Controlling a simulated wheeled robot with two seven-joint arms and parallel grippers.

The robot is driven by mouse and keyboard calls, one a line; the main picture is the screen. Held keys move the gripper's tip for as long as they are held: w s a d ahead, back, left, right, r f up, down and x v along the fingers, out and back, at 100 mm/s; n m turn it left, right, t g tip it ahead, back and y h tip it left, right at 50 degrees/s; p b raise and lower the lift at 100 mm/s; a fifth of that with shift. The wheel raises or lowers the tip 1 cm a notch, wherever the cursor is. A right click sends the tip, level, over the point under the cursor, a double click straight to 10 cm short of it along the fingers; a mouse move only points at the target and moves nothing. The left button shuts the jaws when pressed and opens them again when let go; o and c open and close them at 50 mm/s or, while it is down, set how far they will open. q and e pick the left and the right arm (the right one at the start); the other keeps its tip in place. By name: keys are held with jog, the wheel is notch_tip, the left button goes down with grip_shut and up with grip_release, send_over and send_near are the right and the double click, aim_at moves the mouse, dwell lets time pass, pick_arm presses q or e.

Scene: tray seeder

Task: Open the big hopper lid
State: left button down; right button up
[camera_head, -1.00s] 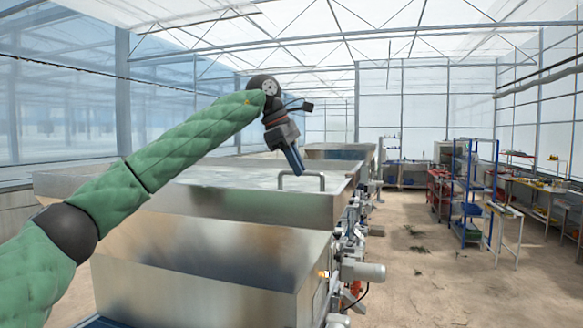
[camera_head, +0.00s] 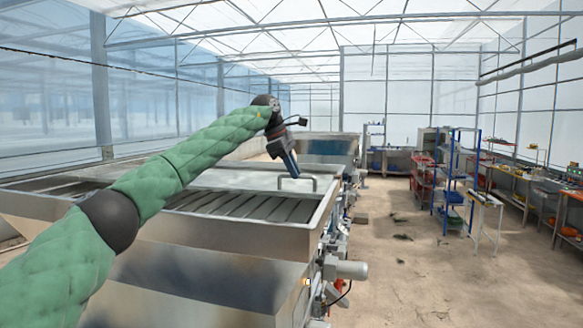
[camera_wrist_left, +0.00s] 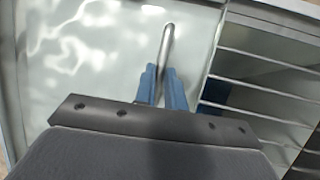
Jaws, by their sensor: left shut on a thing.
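The big hopper lid (camera_head: 225,176) is a pale metal sheet at the far part of the big hopper (camera_head: 240,232). Its front edge is away from the hopper's near wall, so slats show in the opening. A grey bar handle (camera_head: 314,184) stands on the lid. My left gripper (camera_head: 294,174) reaches it from the left, and in the left wrist view its blue fingers (camera_wrist_left: 163,88) are shut around the handle bar. The lid also shows on the left of that view (camera_wrist_left: 80,75), with the slatted opening on the right. My right gripper is not in view.
Blue and red shelves (camera_head: 452,180) and workbenches stand at the right. The floor (camera_head: 400,270) between is mostly clear.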

pick_arm(q)
jog(key=shift+s+a+r, duration=0.1)
jog(key=shift+s, duration=0.2)
jog(key=shift+w, duration=0.15)
jog(key=c, duration=1.5)
grip_release()
